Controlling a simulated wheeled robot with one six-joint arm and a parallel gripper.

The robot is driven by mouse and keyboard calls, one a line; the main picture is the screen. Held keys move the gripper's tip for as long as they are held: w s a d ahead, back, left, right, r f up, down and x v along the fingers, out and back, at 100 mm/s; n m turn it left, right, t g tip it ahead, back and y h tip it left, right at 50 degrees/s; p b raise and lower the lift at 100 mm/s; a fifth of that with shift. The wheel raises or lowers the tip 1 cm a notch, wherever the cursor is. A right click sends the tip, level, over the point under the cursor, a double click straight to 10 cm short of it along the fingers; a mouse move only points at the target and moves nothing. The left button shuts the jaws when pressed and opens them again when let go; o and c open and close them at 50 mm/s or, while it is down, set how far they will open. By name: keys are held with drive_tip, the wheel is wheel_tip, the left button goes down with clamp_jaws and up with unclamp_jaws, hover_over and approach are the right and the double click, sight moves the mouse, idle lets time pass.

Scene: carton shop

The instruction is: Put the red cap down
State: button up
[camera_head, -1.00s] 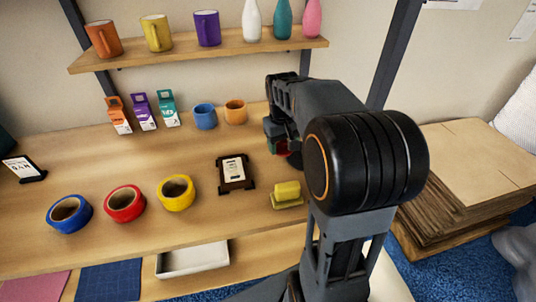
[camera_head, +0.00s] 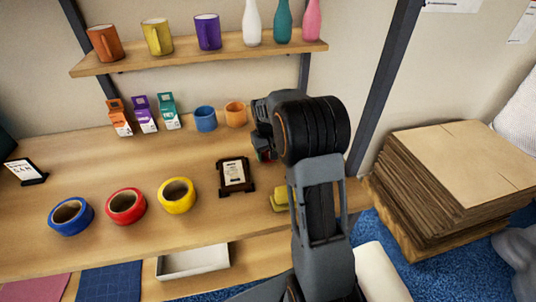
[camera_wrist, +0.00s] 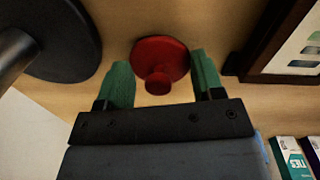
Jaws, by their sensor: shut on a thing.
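The red cap (camera_wrist: 163,57), a round disc with a small knob, lies between the green fingertips of my gripper (camera_wrist: 162,80) in the wrist view. My gripper is shut on it. In the head view only a small red patch of the cap (camera_head: 268,155) shows beneath my gripper, above the right part of the wooden table (camera_head: 110,172). My arm hides most of it, and I cannot tell whether the cap touches the table.
A dark-framed plaque (camera_head: 235,175) stands just left of my gripper. A yellow block (camera_head: 280,199) is partly behind my arm. Blue (camera_head: 205,118) and orange (camera_head: 236,114) cups and several small cartons (camera_head: 144,113) stand behind. Tape rolls (camera_head: 126,204) lie front left.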

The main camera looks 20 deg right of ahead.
sight(265, 160)
drive_tip(key=shift+f, duration=0.4)
drive_tip(key=shift+f, duration=0.1)
drive_tip(key=o, duration=0.9)
drive_tip(key=r, duration=1.1)
drive_tip(key=shift+a+r, duration=0.25)
drive_tip(key=shift+a, duration=0.1)
drive_tip(key=s+a+t, duration=0.1)
drive_tip(key=s+a, duration=0.2)
drive_tip(key=s, duration=0.4)
drive_tip(key=s+a+t, duration=0.1)
drive_tip(key=s+a, duration=0.2)
drive_tip(key=s, duration=0.4)
drive_tip(key=s+a+f+t, duration=0.1)
drive_tip(key=s+a, duration=0.3)
drive_tip(key=s, duration=0.4)
drive_tip(key=shift+n+y, duration=0.3)
drive_tip(key=shift+y, duration=0.1)
drive_tip(key=shift+p, duration=0.3)
